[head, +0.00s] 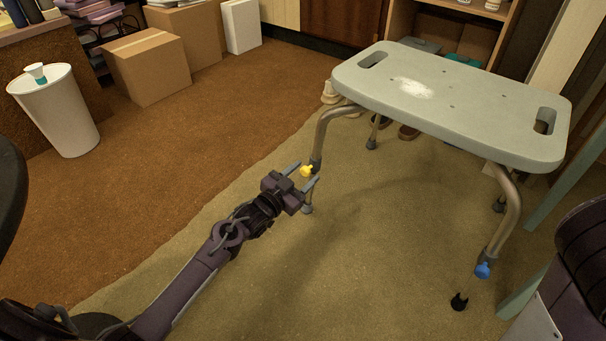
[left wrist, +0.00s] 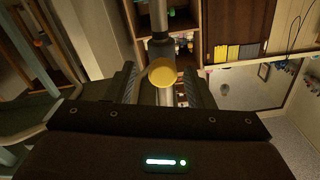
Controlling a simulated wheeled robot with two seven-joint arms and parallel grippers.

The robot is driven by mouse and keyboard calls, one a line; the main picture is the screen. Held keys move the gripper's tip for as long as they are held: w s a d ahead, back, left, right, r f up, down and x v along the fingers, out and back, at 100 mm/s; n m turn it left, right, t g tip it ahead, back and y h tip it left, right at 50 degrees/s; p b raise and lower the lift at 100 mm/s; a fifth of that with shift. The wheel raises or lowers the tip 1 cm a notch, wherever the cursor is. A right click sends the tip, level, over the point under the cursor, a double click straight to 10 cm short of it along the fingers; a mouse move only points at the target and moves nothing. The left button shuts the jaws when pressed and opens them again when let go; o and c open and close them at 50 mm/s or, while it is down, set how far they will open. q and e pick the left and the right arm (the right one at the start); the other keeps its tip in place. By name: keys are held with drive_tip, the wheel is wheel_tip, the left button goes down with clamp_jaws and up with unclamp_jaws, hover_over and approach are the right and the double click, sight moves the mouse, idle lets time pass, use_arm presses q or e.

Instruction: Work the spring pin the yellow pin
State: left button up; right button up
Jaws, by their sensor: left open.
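The yellow pin (head: 306,171) is on the near left leg of a grey-green shower bench (head: 460,100). My left gripper (head: 305,174) is open, with its two fingers on either side of the yellow pin. In the left wrist view the round yellow pin head (left wrist: 162,72) sits between the open fingers, in front of the metal leg (left wrist: 160,20). I cannot tell whether a finger touches it. A blue pin (head: 483,270) is on the near right leg. My right gripper is not in view.
A white bin (head: 55,110) with a small cup on its lid stands at the left. Cardboard boxes (head: 147,65) are at the back left. Shoes (head: 408,132) lie behind the bench. The carpet left of the bench is clear.

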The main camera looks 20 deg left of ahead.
use_arm(q)
drive_tip(key=p+v, duration=0.4)
drive_tip(key=v, duration=0.3)
drive_tip(key=shift+s+p, duration=0.25)
drive_tip(key=shift+p, duration=0.05)
drive_tip(key=shift+r, duration=0.15)
